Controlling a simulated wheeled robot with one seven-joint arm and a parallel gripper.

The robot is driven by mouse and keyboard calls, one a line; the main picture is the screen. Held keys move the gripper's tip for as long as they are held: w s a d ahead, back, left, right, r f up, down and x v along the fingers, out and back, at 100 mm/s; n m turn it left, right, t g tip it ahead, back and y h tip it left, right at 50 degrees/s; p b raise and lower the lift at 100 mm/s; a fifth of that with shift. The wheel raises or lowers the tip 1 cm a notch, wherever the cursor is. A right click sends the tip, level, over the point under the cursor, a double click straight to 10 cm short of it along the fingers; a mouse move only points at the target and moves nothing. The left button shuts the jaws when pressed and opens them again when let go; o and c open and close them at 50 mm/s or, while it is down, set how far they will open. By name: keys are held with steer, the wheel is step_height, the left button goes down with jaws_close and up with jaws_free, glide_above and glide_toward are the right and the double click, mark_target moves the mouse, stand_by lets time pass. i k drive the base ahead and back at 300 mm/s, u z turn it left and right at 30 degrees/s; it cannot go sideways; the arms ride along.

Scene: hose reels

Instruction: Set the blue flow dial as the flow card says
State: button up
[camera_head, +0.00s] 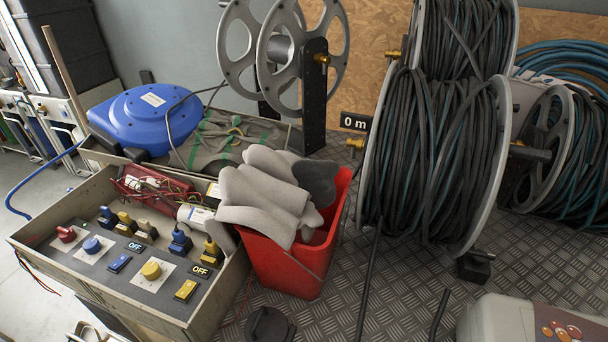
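The blue flow dial (92,245) is a round knob on a pale square plate, on the sloping grey panel of a beige box at the left. Its pointer and scale marks are too small to read. A red dial (66,234) sits to its left and a yellow dial (151,270) to its right, each on a similar plate. I cannot make out a flow card that I can read. My gripper is not seen in the head view.
Blue and yellow plugs (180,240), switches and OFF labels (200,271) crowd the panel. A red bucket (290,268) with grey rolls stands close on its right. A blue reel (144,118) is behind. Large hose reels (430,150) fill the right, by a "0 m" sign (355,123).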

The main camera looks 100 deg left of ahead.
mark_target(92, 246)
steer(key=u, duration=2.4)
steer(key=k, duration=1.1)
steer(key=u, duration=1.4)
steer(key=i, duration=1)
steer(key=z, duration=0.05)
